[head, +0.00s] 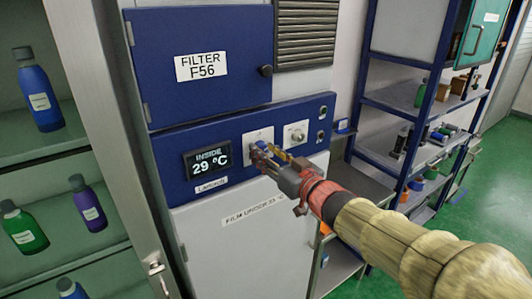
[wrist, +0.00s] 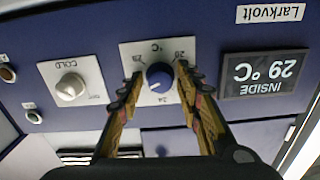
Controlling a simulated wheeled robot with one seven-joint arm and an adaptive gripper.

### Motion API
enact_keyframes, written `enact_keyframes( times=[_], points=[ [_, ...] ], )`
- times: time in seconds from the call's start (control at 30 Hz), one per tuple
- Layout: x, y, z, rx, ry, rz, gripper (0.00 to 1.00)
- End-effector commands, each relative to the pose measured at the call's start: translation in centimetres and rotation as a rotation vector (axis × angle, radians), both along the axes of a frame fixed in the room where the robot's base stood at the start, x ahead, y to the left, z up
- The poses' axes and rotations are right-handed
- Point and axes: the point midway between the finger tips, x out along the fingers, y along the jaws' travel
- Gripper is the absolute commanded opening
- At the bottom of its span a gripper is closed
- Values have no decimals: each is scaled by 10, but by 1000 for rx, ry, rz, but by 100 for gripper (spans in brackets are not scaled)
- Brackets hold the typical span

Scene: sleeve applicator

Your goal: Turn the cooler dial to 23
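The cooler's blue dial (wrist: 160,77) sits on a white plate marked in °C, upside down in the wrist view. A pale pointer mark shows on its face, but its exact setting is too small to read. My gripper (wrist: 159,73) is open, with one fingertip on each side of the dial. A narrow gap shows at the left finger; I cannot tell whether the right finger touches. In the head view my gripper (head: 269,152) is at the panel and mostly hides the dial. The display (head: 207,162) reads INSIDE 29 °C.
A second, white knob (wrist: 70,86) marked COLD is beside the dial plate. Small buttons (head: 321,123) are at the panel's end. A blue FILTER F56 door (head: 205,100) is above. Bottle shelves (head: 40,150) stand left and a blue rack (head: 380,99) right.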

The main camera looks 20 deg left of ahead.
Motion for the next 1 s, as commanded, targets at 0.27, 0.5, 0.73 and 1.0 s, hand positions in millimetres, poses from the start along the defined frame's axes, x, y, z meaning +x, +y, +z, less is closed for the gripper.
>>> enact_keyframes(
  times=[0.27, 0.5, 0.73, 1.0],
  points=[
    [0, 0, 0, 0, 0, 0, 17],
    [0, 0, 0, 0, 0, 0, 4],
    [0, 0, 0, -4, -5, 0, 0],
    [0, 0, -2, -61, -73, 0, 0]
  ],
)
